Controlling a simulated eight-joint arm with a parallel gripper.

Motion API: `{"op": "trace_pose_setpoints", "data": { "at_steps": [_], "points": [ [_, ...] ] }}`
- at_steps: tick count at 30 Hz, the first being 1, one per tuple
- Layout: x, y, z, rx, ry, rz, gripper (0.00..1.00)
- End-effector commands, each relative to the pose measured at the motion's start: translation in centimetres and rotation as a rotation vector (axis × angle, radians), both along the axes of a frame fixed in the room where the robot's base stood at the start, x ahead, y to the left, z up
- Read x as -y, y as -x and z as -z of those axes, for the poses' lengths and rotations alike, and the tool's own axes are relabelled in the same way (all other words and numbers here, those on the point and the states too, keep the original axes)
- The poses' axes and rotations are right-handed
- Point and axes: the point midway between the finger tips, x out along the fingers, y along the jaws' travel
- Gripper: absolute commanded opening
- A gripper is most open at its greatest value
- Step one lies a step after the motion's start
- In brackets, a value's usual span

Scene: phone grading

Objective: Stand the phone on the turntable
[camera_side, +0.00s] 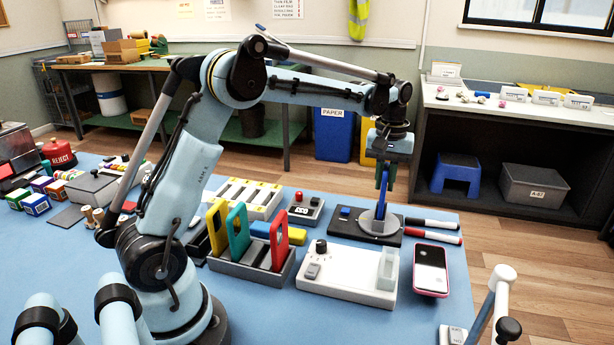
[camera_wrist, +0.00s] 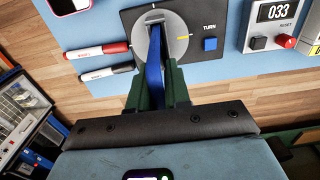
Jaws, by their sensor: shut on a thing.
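My gripper (camera_side: 384,178) points down over the turntable with its dark green fingers shut on a slim blue slab (camera_side: 381,205). The slab looks like a phone in a blue case, seen nearly edge-on. In the wrist view the blue phone (camera_wrist: 154,70) is upright between the fingers (camera_wrist: 158,88), its far end over the grey turntable disc (camera_wrist: 180,48). Its lower edge meets the disc (camera_side: 367,226) or is very close; I cannot tell which. The disc sits on a black base with a blue button (camera_wrist: 210,44) and a TURN label.
Red and black markers (camera_side: 432,222) lie close beside the base. A rack (camera_side: 245,272) with yellow, teal and red cases and a white device (camera_side: 345,288) stand in front. A counter box (camera_wrist: 270,30) is nearby.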

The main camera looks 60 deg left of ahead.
Motion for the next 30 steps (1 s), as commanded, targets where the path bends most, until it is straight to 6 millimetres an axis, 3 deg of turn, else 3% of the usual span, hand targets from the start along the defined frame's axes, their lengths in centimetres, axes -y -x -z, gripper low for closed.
{"op": "trace_pose_setpoints", "data": {
  "at_steps": [26,27,30],
  "points": [
    [0.0,0.0,1.0,0.000,0.000,0.000,0.00],
    [0.0,0.0,1.0,0.000,0.000,0.000,0.19],
    [0.0,0.0,1.0,0.000,0.000,0.000,0.34]
  ]
}}
